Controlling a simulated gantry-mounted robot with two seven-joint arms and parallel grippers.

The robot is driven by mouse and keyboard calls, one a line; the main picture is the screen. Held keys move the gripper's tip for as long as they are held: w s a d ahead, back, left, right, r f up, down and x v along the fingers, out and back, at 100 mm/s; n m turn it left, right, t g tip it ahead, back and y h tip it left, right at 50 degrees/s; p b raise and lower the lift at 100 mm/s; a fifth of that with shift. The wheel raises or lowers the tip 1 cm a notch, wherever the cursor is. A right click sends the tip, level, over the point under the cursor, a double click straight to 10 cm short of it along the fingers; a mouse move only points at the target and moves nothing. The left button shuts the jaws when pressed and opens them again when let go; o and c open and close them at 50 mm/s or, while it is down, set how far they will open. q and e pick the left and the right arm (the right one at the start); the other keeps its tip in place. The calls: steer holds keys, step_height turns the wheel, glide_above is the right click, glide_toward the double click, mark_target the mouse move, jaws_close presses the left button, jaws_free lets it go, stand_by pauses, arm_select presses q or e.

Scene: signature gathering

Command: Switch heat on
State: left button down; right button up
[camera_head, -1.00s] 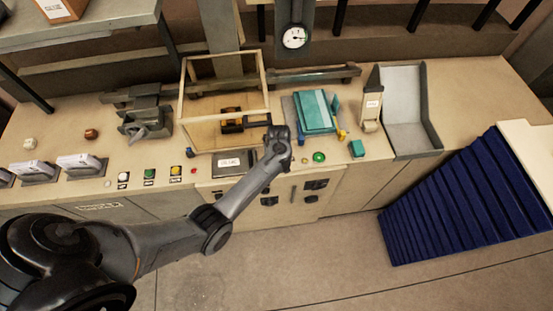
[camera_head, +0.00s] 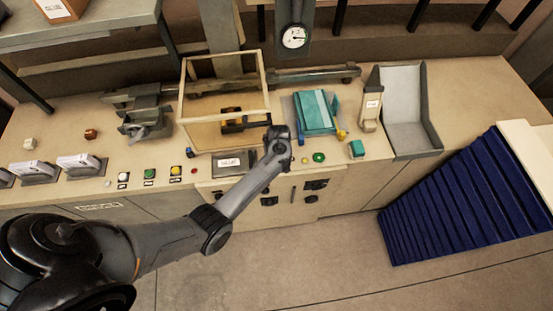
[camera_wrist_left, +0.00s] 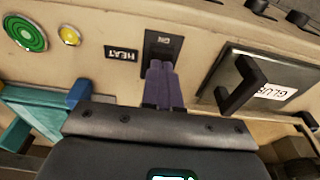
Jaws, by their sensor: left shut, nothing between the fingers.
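The heat switch (camera_wrist_left: 158,46) is a small dark plate marked ON in the left wrist view, with a black HEAT label (camera_wrist_left: 122,54) beside it on the beige panel. My left gripper (camera_wrist_left: 161,66) is shut and empty. Its purple-grey fingertips are at the plate and cover part of it. I cannot tell whether they touch it or which way the switch is set. In the head view my left arm (camera_head: 245,192) reaches over the bench front, and its wrist hides the switch and the fingers. My right gripper is not in view.
A GLUE box (camera_wrist_left: 272,84) with a black handle sits close beside the fingers. A green button (camera_wrist_left: 25,33) and a yellow button (camera_wrist_left: 70,35) are on the other side. A teal device (camera_head: 317,112) and a wooden frame (camera_head: 183,90) stand on the bench (camera_head: 470,95) behind.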

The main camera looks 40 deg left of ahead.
arm_select(q)
steer(key=shift+f, duration=0.2)
stand_by(0.6)
steer(key=shift+f+b, duration=0.55)
steer(key=shift+f, duration=0.05)
steer(key=shift+r, duration=0.1)
stand_by(0.3)
step_height(320, 180, up, 3)
steer(key=p, duration=0.3)
steer(key=shift+f, duration=0.2)
steer(key=shift+r, duration=2.1)
steer(key=s+d+r+m, duration=0.4)
steer(key=s, duration=0.4)
steer(key=s+d+r+m+t+h, duration=0.1)
steer(key=s+d+r+m, duration=0.3)
steer(key=s, duration=0.5)
steer(key=s+d+r+m+t, duration=0.1)
steer(key=s+d+r+m, duration=0.2)
steer(key=s, duration=0.6)
steer(key=shift+s+d+r+m+h, duration=0.3)
steer(key=shift+d+r+m, duration=0.1)
steer(key=shift+d+r, duration=0.1)
